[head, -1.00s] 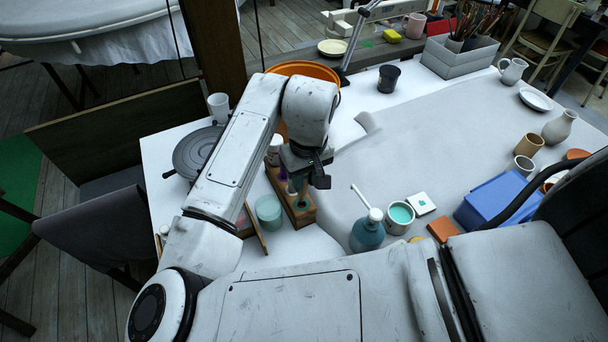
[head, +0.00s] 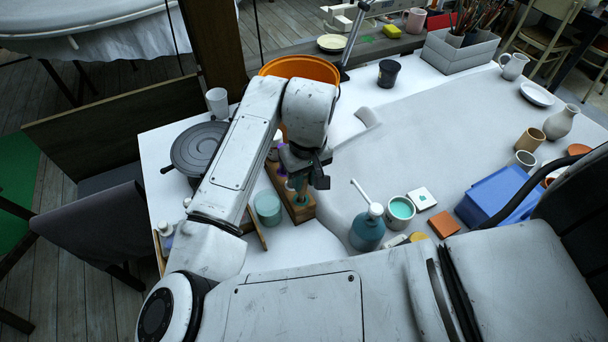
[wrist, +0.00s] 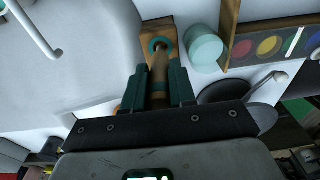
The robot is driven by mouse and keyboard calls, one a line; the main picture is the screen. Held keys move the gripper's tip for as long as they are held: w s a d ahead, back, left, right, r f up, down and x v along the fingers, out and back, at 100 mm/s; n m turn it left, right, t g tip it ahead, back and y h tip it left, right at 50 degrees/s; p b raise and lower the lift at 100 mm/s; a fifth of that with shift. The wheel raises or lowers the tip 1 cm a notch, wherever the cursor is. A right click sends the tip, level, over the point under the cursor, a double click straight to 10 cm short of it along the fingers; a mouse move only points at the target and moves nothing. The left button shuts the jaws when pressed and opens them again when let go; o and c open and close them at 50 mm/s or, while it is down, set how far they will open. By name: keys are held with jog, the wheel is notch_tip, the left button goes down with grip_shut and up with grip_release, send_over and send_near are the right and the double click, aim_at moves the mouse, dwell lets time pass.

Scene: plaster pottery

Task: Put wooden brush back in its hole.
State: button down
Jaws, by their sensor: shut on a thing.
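The wooden brush (wrist: 159,72) shows in the wrist view as a light brown shaft between the two teal fingers of my gripper (wrist: 157,82). My gripper is shut on it. The brush's far end meets a teal ring (wrist: 155,43) around a hole in the wooden block (wrist: 172,25). I cannot tell how deep the end sits in the hole. In the head view my gripper (head: 298,184) is over the near end of the block (head: 303,214), and the brush is mostly hidden by my wrist.
A pale teal cup (head: 267,208) stands just left of the block, with a paint palette (wrist: 270,44) beyond it. A blue pump bottle (head: 367,230) and a glaze cup (head: 399,212) stand to the right. An orange bucket (head: 300,68) is behind my arm. The middle table is clear.

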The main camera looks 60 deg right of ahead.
aim_at(303, 195)
jog(key=shift+f+b, duration=0.7)
jog(key=shift+f, duration=0.7)
jog(key=shift+f, duration=0.3)
jog(key=c, duration=0.8)
grip_release()
jog(key=shift+c, duration=0.2)
jog(key=shift+r, duration=0.1)
jog(key=r, duration=1)
jog(key=shift+s+a+r, duration=0.15)
jog(key=shift+s+r, duration=0.2)
jog(key=shift+s, duration=0.05)
